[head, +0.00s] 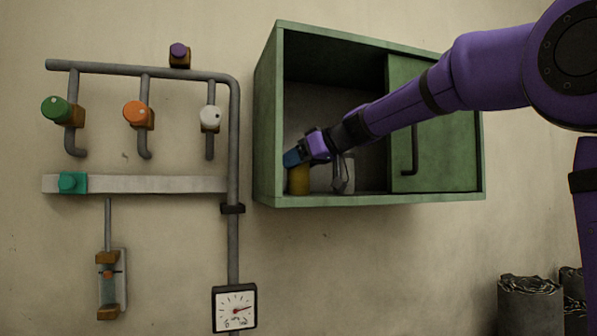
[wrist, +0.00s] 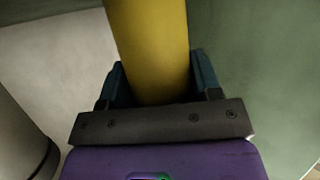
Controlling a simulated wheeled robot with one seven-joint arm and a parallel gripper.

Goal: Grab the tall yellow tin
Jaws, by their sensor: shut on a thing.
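The tall yellow tin (head: 299,180) stands in the left part of the green wall cabinet (head: 268,120), near its left wall. My gripper (head: 292,158) reaches into the cabinet from the right and is shut on the tin's upper part. In the wrist view the yellow tin (wrist: 150,45) passes between the two blue fingers of my gripper (wrist: 160,85), one on each side. In the head view my fingers hide the top of the tin.
A grey container (head: 343,174) stands just right of the tin. A sliding door (head: 435,125) with a dark handle covers the cabinet's right part. Pipes with coloured knobs (head: 137,114) and a gauge (head: 234,308) are on the wall at left.

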